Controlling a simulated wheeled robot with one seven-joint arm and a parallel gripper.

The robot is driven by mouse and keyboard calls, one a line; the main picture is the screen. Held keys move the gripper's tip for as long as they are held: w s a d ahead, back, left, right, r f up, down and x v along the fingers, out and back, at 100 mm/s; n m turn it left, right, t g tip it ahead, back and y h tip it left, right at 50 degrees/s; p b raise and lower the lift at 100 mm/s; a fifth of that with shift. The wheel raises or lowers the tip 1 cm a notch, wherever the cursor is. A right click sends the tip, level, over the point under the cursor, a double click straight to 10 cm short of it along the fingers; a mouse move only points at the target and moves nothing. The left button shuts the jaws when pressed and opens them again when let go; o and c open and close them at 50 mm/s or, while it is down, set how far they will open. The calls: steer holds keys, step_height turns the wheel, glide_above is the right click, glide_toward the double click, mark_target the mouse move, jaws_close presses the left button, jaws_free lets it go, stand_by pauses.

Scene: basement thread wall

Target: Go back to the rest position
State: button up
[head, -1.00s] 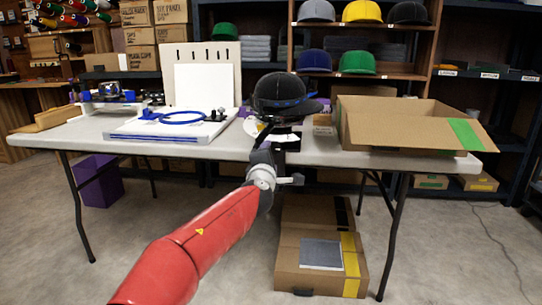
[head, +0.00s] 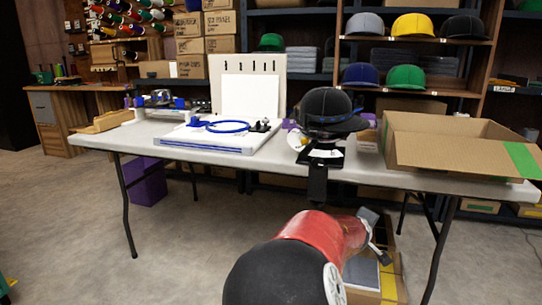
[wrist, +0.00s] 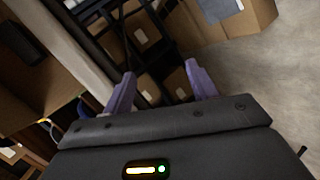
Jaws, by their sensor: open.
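My gripper (wrist: 161,84) shows in the wrist view with its two purple fingers apart and nothing between them. It points down past the table edge toward shelving and the floor. In the head view my red arm is folded low in front of the table, and the fingers cannot be made out there. A black cap (head: 328,106) with blue trim sits on a dark stand on the white folding table (head: 370,174), clear of my arm.
An open cardboard box (head: 440,150) stands on the table's right end. A white board with a blue hoop (head: 226,126) lies left of the cap. Floor at left is clear.

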steer(key=s+f+m+g+y+p, duration=0.1)
steer(key=s+f+m+g+y, duration=0.1)
steer(key=s+f+m+g, duration=0.3)
steer(key=s+a+r+m+y+p, duration=0.1)
steer(key=s+a+r, duration=0.2)
steer(key=s, duration=0.7)
steer(key=s+a+r+m+y+p, duration=0.1)
steer(key=s+a+r, duration=0.3)
steer(key=s, duration=0.6)
steer(key=s+a+r+m+y+p, duration=0.1)
steer(key=s+a+r+y+p, duration=0.1)
steer(key=s+r, duration=0.5)
steer(key=s+a+p, duration=0.1)
steer(key=s+a, duration=0.1)
steer(key=shift+s, duration=0.4)
steer(key=shift+w, duration=0.15)
